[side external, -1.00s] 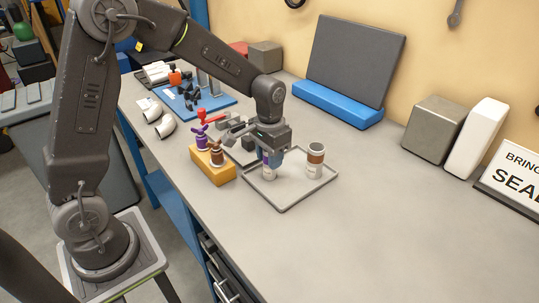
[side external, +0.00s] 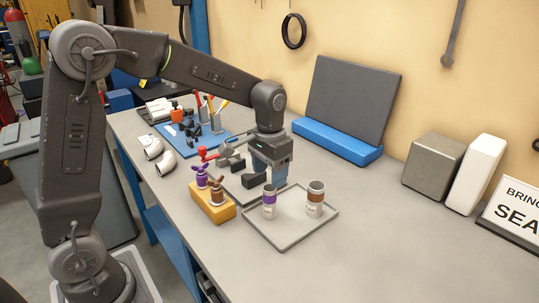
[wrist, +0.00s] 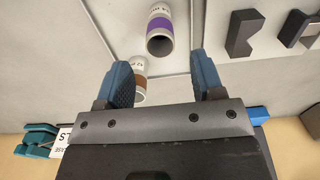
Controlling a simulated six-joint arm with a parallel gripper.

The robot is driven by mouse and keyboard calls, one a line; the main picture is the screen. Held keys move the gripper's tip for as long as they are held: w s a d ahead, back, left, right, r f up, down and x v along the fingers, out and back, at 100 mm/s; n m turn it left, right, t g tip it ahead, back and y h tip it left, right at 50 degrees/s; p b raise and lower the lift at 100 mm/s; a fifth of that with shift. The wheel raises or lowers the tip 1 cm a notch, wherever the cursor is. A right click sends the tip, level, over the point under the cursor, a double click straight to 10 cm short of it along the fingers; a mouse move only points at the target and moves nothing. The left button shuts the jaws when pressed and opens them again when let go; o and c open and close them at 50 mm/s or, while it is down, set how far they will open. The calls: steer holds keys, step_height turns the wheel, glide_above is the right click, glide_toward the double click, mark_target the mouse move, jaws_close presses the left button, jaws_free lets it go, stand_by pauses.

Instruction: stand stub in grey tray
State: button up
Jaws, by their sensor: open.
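A pale stub with a purple band (side external: 270,201) stands upright in the grey tray (side external: 285,234), towards its left corner. In the wrist view my two blue fingers (wrist: 163,78) are spread with nothing gripped. The purple-banded stub (wrist: 160,30) shows beyond the fingertips, its open end visible.
A yellow block (side external: 212,206) with purple and brown valves stands left of the tray. Dark V-shaped holders (wrist: 243,32) lie beside the tray. A blue mat (side external: 190,137) with tools is farther back. The bench right of the tray is clear.

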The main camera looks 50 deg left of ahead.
steer(key=s+d+r+t, duration=0.2)
steer(key=s+r+t, duration=0.1)
steer(key=s+r, duration=0.7)
steer(key=s+f+t, duration=0.2)
steer(key=s, duration=0.8)
steer(key=shift+d+f+t, duration=0.2)
steer(key=shift+t, duration=0.1)
steer(key=shift+s, duration=0.1)
